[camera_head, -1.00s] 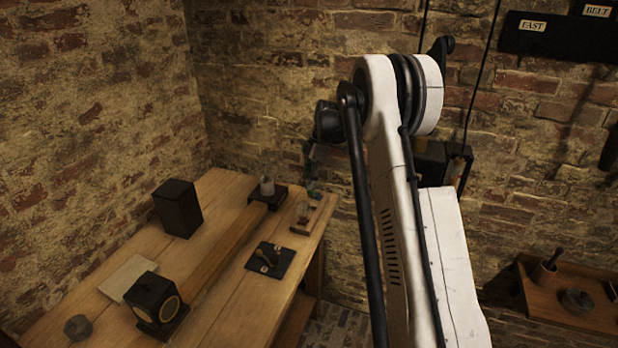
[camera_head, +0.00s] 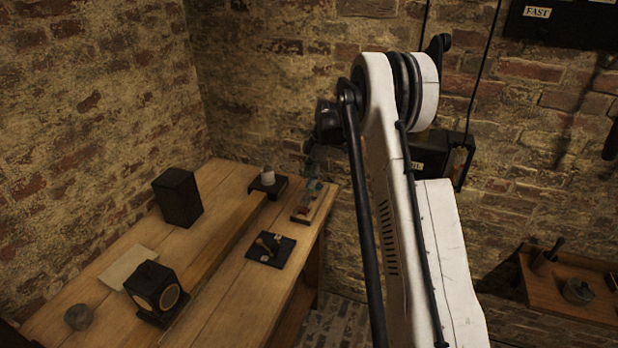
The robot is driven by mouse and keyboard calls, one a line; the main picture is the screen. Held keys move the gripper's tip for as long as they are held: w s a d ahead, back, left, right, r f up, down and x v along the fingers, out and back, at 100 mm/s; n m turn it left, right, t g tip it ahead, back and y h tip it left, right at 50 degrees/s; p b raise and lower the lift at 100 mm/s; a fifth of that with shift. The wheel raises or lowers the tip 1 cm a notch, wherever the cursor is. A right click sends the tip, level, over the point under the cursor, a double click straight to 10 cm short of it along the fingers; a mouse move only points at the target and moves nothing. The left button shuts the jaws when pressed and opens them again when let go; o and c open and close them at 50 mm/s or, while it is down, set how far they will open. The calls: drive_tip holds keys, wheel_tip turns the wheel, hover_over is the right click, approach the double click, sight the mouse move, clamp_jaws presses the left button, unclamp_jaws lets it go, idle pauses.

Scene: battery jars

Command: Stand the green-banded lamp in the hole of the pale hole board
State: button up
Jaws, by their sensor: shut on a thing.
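My gripper (camera_head: 314,172) is at the far right end of the wooden table, small and dark against the brick wall. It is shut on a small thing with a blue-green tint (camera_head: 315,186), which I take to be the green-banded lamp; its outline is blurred. It is over or just behind a small brown wooden base (camera_head: 300,219) with something reddish on it; I cannot tell whether they touch. A pale flat board (camera_head: 128,267) lies at the table's left side, partly behind a black box; no hole can be made out in it.
The wooden table (camera_head: 225,290) also holds a tall black box (camera_head: 178,198), a black box with round faces (camera_head: 156,288), a grey jar (camera_head: 78,317), a white cup (camera_head: 267,176) on a dark stand and a black mat (camera_head: 270,250) with small tools. A shelf (camera_head: 565,300) stands right.

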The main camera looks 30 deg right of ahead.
sight(309, 190)
drive_tip(key=shift+f+b, duration=1.75)
drive_tip(key=shift+b, duration=0.15)
idle(1.3)
drive_tip(key=o, duration=1.4)
drive_tip(key=shift+c, duration=0.2)
